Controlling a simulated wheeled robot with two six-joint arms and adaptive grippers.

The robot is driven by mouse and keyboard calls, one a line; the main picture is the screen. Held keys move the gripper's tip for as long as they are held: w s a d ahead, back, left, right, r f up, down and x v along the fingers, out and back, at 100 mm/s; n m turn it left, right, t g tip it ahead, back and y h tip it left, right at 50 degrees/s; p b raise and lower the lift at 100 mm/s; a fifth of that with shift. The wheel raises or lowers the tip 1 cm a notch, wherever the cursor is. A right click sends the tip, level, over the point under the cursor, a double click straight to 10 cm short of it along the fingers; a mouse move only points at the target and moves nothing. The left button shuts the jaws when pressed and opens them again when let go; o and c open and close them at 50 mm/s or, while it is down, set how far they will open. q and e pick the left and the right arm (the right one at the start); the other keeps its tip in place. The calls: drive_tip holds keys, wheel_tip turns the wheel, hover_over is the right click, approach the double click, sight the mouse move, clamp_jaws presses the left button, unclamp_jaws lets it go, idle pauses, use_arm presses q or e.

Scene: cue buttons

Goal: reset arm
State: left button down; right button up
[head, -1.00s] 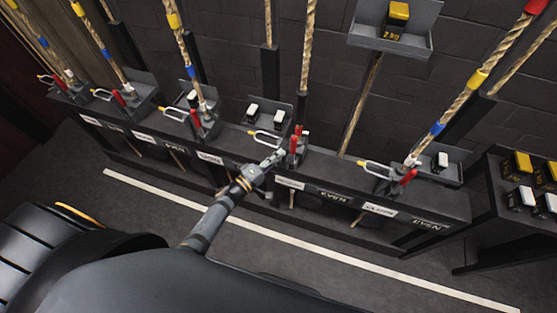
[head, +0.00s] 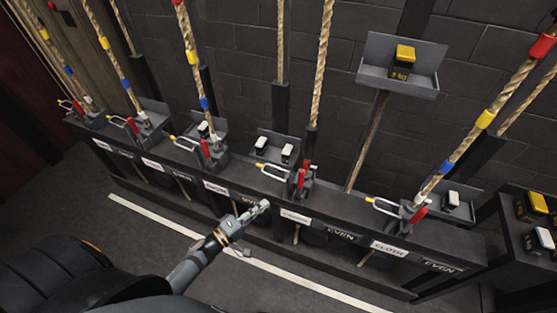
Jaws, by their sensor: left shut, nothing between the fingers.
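My left gripper (head: 258,211) is in the head view, in front of the long dark rail bench (head: 232,202). It is shut and empty, and it is apart from the red-handled rope lock (head: 301,182) above and to its right. That lock has a yellow-and-white loop reaching left, and its red handle stands upright. My right gripper is not in view.
More rope locks with red handles stand along the bench, such as one at the right (head: 414,213). Ropes rise along the dark block wall. A shelf with a yellow-topped block (head: 403,59) hangs upper right. A white floor line (head: 290,272) crosses clear floor.

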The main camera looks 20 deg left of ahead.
use_arm(q)
drive_tip(key=s+a+f+m+g+y, duration=0.1)
drive_tip(key=s+a+f+g+y, duration=0.15)
drive_tip(key=f, duration=0.65)
drive_tip(key=s+a+f+m+g+y, duration=0.2)
drive_tip(key=s+a+f+y, duration=0.2)
drive_tip(key=f, duration=0.4)
drive_tip(key=s+a+f+m+g+y, duration=0.1)
drive_tip(key=s+a+f+g+y, duration=0.2)
drive_tip(key=f, duration=0.6)
drive_tip(key=s+d+f+m+g, duration=0.1)
drive_tip(key=s+f+m+g, duration=0.3)
drive_tip(key=s, duration=0.8)
drive_tip(key=s+d+f+m+g, duration=0.1)
drive_tip(key=s+f+m+g, duration=0.2)
drive_tip(key=s+f, duration=0.5)
drive_tip(key=s+m, duration=0.1)
drive_tip(key=s, duration=0.3)
drive_tip(key=shift+s+g, duration=0.15)
drive_tip(key=shift+g, duration=0.2)
drive_tip(key=shift+y, duration=0.25)
